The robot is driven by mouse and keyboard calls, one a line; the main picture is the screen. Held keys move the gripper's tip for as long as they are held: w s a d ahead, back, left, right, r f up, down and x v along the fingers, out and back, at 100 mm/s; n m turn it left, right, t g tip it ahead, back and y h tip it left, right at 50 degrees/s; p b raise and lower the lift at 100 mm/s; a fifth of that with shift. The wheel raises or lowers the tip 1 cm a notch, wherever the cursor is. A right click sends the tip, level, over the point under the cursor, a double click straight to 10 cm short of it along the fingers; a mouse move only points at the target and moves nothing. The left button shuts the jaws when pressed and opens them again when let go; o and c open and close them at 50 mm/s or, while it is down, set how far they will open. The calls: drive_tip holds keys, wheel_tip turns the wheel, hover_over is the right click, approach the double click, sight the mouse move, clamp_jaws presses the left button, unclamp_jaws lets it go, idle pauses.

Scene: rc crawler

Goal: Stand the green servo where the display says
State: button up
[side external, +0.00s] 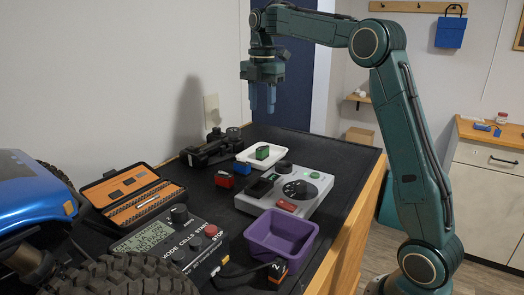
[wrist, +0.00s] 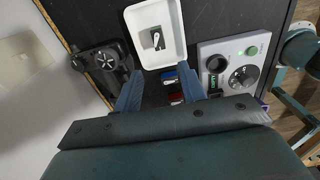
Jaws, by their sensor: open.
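The green servo (side external: 262,152) sits in a white tray (side external: 281,160) at the far part of the bench; its green side shows below a dark top. In the wrist view the servo (wrist: 154,42) is seen from above with a white horn. My gripper (side external: 263,108) is open and empty, fingers down, high above the bench; in the wrist view its fingers (wrist: 160,88) lie nearer than the tray. The display (side external: 143,237) is on a dark charger unit (side external: 185,258) at the front; its small text is not legible to me.
A red servo (side external: 224,180) and a blue servo (side external: 242,168) stand near the tray. A grey dial panel (side external: 320,186), purple bin (side external: 279,234), open tool case (side external: 134,194), black mechanism (side external: 212,148) and large-wheeled blue crawler (side external: 35,205) surround them. Bare mat lies behind the tray.

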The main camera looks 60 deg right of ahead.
drive_tip(key=s+a+r+m+t, duration=0.2)
drive_tip(key=s+a+m+t, duration=0.1)
drive_tip(key=s+a+m, duration=0.7)
drive_tip(key=s+a+f+m+t, duration=0.1)
drive_tip(key=s+a+f+m, duration=0.1)
drive_tip(key=s, duration=0.3)
drive_tip(key=s+a+f+m, duration=0.2)
drive_tip(key=s+f+m, duration=0.1)
drive_tip(key=s+f, duration=0.2)
drive_tip(key=s+a+f+m+t, duration=0.1)
drive_tip(key=s+a+f+m, duration=0.1)
drive_tip(key=s, duration=0.5)
drive_tip(key=shift+s+a+f+m+t, duration=0.2)
drive_tip(key=shift+a+f+m+t, duration=0.15)
drive_tip(key=shift+f, duration=0.3)
